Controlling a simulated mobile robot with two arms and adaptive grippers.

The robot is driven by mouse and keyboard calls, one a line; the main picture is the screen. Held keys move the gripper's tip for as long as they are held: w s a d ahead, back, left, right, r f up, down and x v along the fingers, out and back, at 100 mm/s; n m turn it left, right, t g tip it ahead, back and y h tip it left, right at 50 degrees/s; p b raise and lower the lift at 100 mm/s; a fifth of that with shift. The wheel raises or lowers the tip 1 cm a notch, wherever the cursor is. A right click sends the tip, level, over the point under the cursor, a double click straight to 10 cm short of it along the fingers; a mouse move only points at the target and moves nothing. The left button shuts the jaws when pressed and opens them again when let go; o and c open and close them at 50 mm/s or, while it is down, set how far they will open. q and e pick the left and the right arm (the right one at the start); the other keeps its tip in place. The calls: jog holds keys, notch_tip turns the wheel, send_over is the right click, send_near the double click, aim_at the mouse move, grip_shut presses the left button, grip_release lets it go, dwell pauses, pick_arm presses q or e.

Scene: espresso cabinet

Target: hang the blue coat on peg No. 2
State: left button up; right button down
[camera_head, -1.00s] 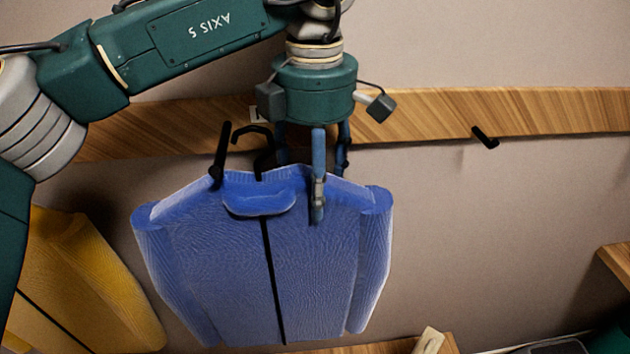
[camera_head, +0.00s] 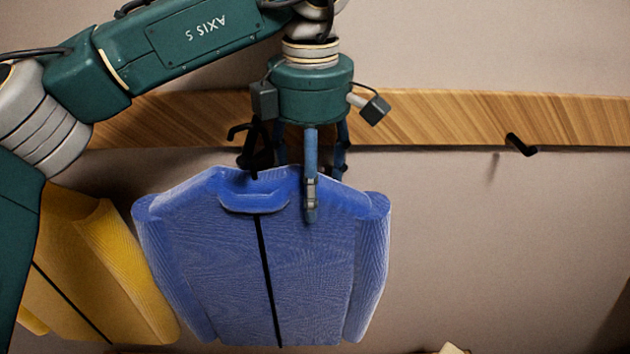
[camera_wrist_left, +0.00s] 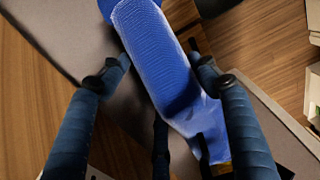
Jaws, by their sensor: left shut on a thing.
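The blue coat (camera_head: 300,265) hangs upright in front of the wall; it also shows in the left wrist view (camera_wrist_left: 150,50). My left gripper (camera_head: 312,195) is shut on its shoulder, one finger in front of the cloth. The black hanger hook (camera_head: 238,131) rises above the collar. A black peg (camera_head: 256,145) overlaps the hook in the picture; I cannot tell whether they touch. A second black peg (camera_head: 521,145) on the right is bare. No peg number is readable. My right gripper is not in view.
The wooden rail (camera_head: 440,118) runs across the wall and carries the pegs. A yellow coat (camera_head: 105,265) hangs at the left, close to the blue coat's sleeve. The wall right of the blue coat is clear.

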pick_arm(q)
jog(key=shift+d+f, duration=0.1)
jog(key=shift+f, duration=0.05)
jog(key=o, duration=2)
